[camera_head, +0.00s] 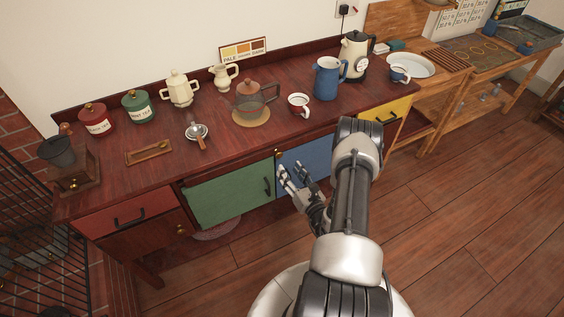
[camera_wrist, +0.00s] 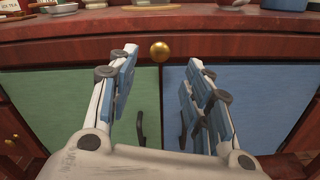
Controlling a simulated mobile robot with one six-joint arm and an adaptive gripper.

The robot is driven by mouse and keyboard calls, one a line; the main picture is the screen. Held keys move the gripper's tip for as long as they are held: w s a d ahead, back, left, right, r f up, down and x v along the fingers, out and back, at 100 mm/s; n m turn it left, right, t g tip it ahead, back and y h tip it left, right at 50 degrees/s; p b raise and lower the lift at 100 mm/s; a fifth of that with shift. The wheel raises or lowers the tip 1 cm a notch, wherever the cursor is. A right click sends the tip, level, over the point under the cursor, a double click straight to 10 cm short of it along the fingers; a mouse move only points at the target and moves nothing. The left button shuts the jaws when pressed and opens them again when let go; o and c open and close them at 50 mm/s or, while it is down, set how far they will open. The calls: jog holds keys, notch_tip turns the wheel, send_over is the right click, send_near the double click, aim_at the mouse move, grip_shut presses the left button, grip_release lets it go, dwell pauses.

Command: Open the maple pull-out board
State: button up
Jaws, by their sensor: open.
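My gripper (camera_head: 291,172) is open and empty in front of the counter, near the seam between the green door (camera_head: 232,190) and the blue door (camera_head: 303,157). In the wrist view my gripper (camera_wrist: 161,60) has its two fingers spread wide. A round brass knob (camera_wrist: 159,50) sits on the dark red-brown front strip (camera_wrist: 70,50) under the countertop. It appears between and slightly above the fingertips, and no touch is visible. The knob also shows in the head view (camera_head: 277,152). No pale maple surface is seen; the board's body is hidden under the top.
Black handles stand on the green door (camera_wrist: 140,128) and blue door (camera_wrist: 182,130) below the fingers. The floor (camera_head: 480,180) at right is clear.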

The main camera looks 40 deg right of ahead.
aim_at(280, 157)
jog(key=b+x, duration=0.1)
jog(key=x, duration=0.5)
jog(key=shift+w, duration=0.4)
jog(key=shift+c, duration=0.6)
grip_shut()
